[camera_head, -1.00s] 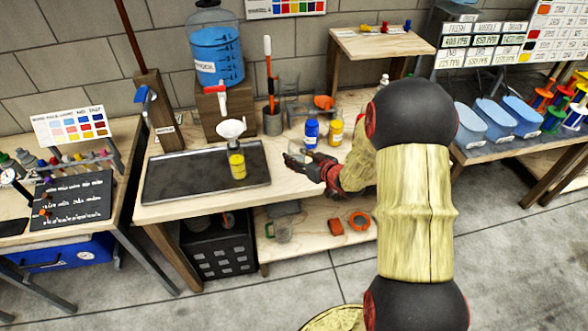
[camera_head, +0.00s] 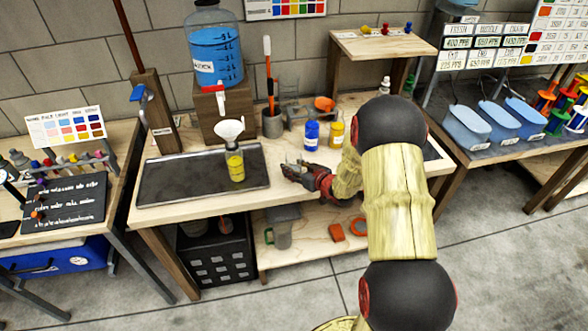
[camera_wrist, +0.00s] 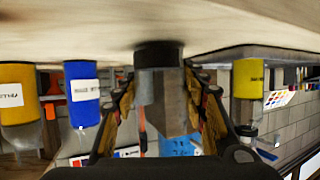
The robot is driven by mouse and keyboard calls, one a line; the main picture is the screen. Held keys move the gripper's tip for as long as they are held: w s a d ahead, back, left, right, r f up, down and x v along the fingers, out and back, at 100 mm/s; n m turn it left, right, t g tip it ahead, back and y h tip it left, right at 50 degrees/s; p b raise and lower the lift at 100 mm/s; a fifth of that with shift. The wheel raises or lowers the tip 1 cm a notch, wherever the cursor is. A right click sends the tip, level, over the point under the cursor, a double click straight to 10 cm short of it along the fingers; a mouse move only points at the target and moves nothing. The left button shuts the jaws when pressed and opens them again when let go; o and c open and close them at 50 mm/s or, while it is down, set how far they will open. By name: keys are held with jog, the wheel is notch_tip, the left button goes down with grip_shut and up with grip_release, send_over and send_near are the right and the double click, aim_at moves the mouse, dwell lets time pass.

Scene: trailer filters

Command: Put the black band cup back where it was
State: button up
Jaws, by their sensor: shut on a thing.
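My gripper (camera_head: 297,172) is low over the front part of the workbench top, right of the dark tray. In the wrist view, which is upside down, its fingers (camera_wrist: 162,98) are closed around a clear cup with a black band (camera_wrist: 158,54). The band is near the end of the cup closest to the bench surface. The cup looks upright and very close to the bench; I cannot tell whether it touches. In the head view the cup is small and mostly hidden by the fingers.
A blue-labelled bottle (camera_head: 311,135) and a yellow-labelled one (camera_head: 336,134) stand just behind my gripper. The bench's front edge is close.

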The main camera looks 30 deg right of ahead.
jog(key=shift+f, duration=0.15)
jog(key=o, duration=1.4)
jog(key=shift+c, duration=0.2)
